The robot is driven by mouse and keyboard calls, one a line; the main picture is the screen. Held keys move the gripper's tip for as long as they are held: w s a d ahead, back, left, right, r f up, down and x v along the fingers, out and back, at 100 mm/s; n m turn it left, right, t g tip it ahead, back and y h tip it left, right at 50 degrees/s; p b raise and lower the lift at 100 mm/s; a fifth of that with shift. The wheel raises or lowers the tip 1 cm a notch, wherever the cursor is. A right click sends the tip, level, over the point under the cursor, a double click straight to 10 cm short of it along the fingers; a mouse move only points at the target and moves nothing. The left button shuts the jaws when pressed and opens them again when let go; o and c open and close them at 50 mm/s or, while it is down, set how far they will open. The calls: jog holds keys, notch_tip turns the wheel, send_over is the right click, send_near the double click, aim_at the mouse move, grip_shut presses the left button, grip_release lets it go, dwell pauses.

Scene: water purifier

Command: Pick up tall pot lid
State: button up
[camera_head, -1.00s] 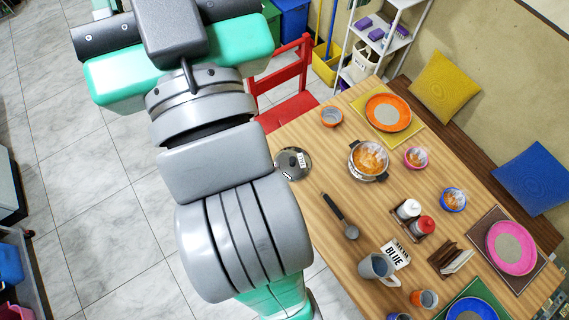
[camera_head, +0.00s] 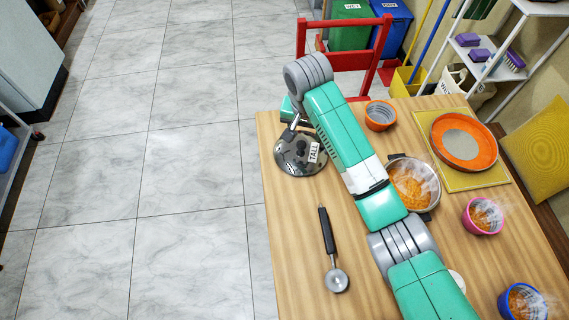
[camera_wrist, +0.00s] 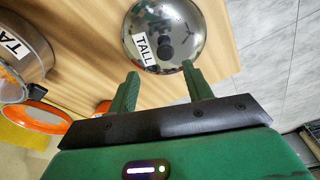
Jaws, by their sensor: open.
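The tall pot lid (camera_head: 291,153) is a round shiny metal lid with a dark knob and a white label reading TALL. It lies on the wooden table (camera_head: 300,230) near its left edge. In the wrist view the lid (camera_wrist: 178,18) is just beyond my fingertips, with its dark knob near the middle. My gripper (camera_wrist: 159,80) is open, its two green fingers apart and empty, pointing at the lid's near edge. In the head view my gripper (camera_head: 293,122) is beside the lid's far edge, mostly hidden by my arm.
A steaming pot (camera_head: 408,185) of orange food stands right of the lid, partly behind my arm. An orange bowl (camera_head: 380,115) is at the table's far edge. A ladle (camera_head: 331,252) lies nearer. A red chair (camera_head: 345,55) stands beyond the table. Floor is clear at left.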

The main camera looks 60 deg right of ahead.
aim_at(302, 145)
jog(key=shift+w+f+b, duration=0.25)
jog(key=shift+f+b, duration=0.25)
jog(key=shift+f, duration=0.55)
jog(key=f+b, duration=0.2)
jog(key=f, duration=0.1)
jog(key=d+f+b, duration=0.1)
jog(key=f, duration=0.1)
jog(key=shift+w+f, duration=0.25)
jog(key=shift+r, duration=0.1)
grip_shut()
